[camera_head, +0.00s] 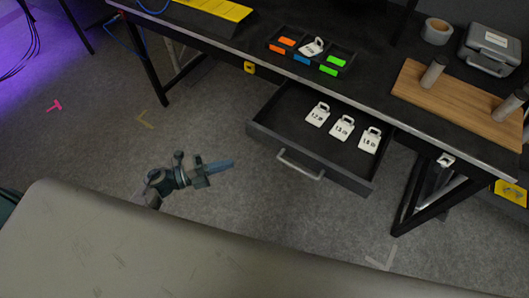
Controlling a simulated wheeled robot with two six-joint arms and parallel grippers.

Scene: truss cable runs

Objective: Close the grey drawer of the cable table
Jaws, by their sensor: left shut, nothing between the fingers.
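The grey drawer (262,137) of the cable table (381,97) is pulled open, sticking out from under the tabletop. Its front carries a pale bar handle (300,165). Several white numbered tags lie inside it, including one near the middle (342,127). My left gripper (230,163) is shut and empty, left of the drawer front and apart from it, with its fingers pointing right toward the drawer. My right gripper does not show.
On the tabletop are a black tray (274,47) with coloured pieces, a wooden board (455,105) with grey posts, a tape roll (437,31) and a grey case (489,50). Black table legs stand either side of the drawer. Grey carpet is free around my left gripper.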

